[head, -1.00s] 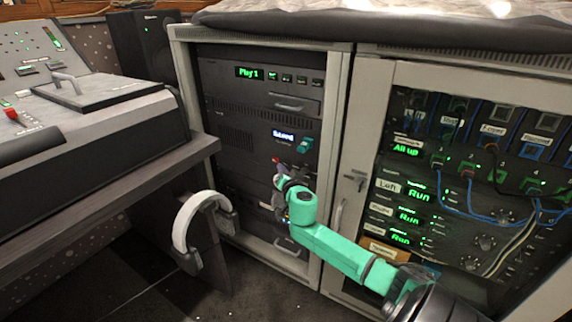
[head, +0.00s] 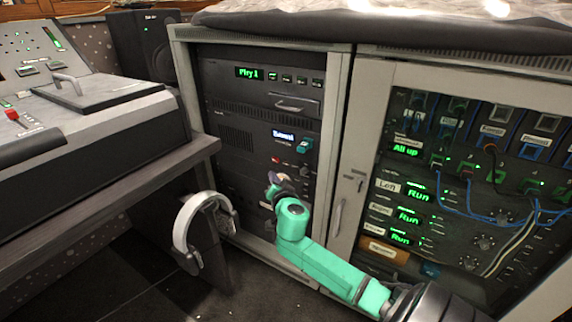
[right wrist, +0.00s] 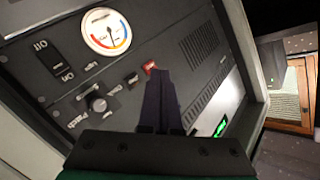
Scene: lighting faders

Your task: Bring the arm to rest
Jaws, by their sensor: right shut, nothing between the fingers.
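My right arm (head: 325,262), green and black, reaches in from the lower right in the head view. Its gripper (head: 274,190) is in front of the lower part of the left rack (head: 182,75), mostly hidden by the wrist. In the right wrist view the two dark fingers (right wrist: 160,82) are together with nothing between them. Their tips are close to a small red switch (right wrist: 149,67) on the rack panel; I cannot tell whether they touch it. My left gripper is not in view.
A right rack (head: 372,85) has a lit panel and blue cables. A mixing desk (head: 95,125) stands at left, with headphones (head: 183,225) hanging below its edge. In the wrist view the panel has a dial (right wrist: 107,31) and a knob (right wrist: 98,103). Floor in front is clear.

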